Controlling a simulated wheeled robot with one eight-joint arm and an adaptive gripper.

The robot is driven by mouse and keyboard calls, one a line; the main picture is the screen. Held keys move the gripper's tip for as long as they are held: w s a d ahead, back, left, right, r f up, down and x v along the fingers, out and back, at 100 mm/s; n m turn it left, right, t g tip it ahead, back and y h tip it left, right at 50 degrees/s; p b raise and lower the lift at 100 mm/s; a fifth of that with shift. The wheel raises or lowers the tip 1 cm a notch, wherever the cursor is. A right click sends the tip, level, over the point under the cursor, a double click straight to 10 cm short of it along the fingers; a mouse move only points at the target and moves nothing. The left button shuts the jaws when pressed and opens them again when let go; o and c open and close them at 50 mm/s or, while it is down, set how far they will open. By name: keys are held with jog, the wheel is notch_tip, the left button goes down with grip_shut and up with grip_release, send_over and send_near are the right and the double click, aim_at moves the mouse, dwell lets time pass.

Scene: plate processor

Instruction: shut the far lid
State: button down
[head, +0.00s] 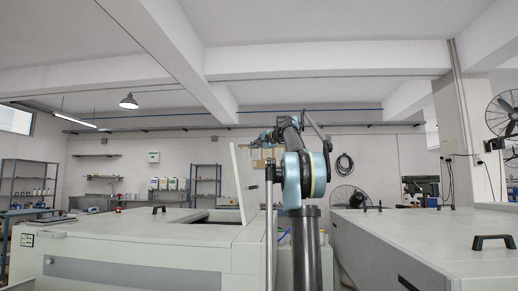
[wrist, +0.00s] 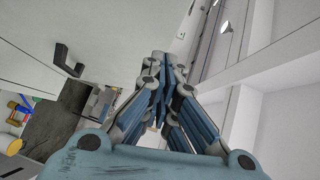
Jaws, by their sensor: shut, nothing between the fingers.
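The raised lid (head: 242,184) is a pale grey panel. It stands nearly upright, tilted a little, at the right end of a dark opening in the left machine (head: 150,240). My arm rises to the right of the lid. My gripper (head: 254,143) is small in the head view, near the height of the lid's top edge; whether it touches the lid cannot be told. In the wrist view my gripper (wrist: 163,62) has its blue-grey fingers together, with nothing between them. A black handle (wrist: 66,61) on a pale panel shows to their left.
A second pale machine (head: 430,240) with black handles stands to the right, across a narrow gap from the left machine. Shelves (head: 28,180), a bench with containers and a floor fan (head: 350,197) stand at the back.

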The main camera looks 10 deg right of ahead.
jog(key=w+a+f, duration=0.1)
jog(key=w+a, duration=0.2)
jog(key=a, duration=0.2)
dwell(0.5)
